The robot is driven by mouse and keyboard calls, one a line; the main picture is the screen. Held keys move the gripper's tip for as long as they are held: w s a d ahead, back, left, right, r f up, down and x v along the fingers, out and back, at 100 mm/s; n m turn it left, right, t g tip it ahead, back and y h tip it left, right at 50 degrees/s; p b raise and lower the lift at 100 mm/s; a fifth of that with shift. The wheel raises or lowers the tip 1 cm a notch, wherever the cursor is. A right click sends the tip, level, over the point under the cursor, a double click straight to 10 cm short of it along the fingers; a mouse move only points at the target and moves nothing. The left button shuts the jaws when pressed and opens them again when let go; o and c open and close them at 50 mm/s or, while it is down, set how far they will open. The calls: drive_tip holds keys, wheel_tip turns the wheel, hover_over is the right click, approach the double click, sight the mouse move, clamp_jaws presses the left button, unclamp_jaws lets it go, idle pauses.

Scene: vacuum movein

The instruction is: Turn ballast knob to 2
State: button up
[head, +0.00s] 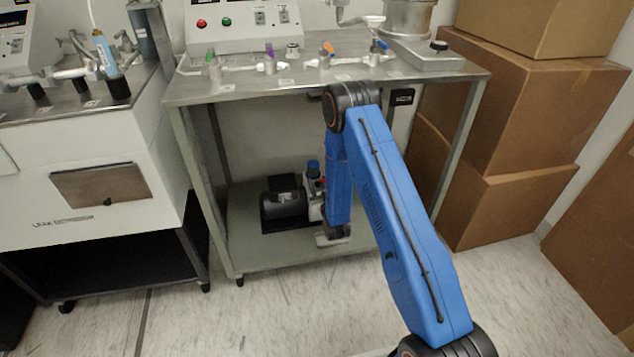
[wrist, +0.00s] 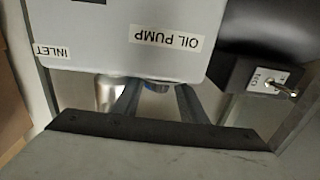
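The vacuum pump (head: 285,205), with a black motor and a grey body, sits on the lower shelf of the steel cart. In the wrist view its grey housing (wrist: 140,45) appears upside down, labelled "OIL PUMP" and "INLET". A small blue part (wrist: 157,87) shows at the housing's edge; I cannot tell whether it is the ballast knob, and no number marks are readable. My gripper (wrist: 157,100) has its two dark fingers apart, on either side of the blue part, with no visible contact. In the head view my gripper (head: 333,237) is low beside the pump's right end.
A toggle switch (wrist: 282,87) is on the pump's right in the wrist view. The cart's tabletop (head: 330,80) with coloured valves is above, and its shelf (head: 265,256) is below. Cardboard boxes (head: 515,205) stand at right. A white cabinet (head: 85,170) stands at left.

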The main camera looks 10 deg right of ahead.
drive_tip(key=shift+c, duration=0.4)
clamp_jaws()
drive_tip(key=shift+a+m+h, duration=0.15)
drive_tip(key=shift+m+h, duration=0.25)
drive_tip(key=shift+h, duration=0.3)
drive_tip(key=shift+m+h, duration=0.3)
drive_tip(key=shift+h, duration=0.1)
drive_tip(key=shift+o, duration=0.4)
unclamp_jaws()
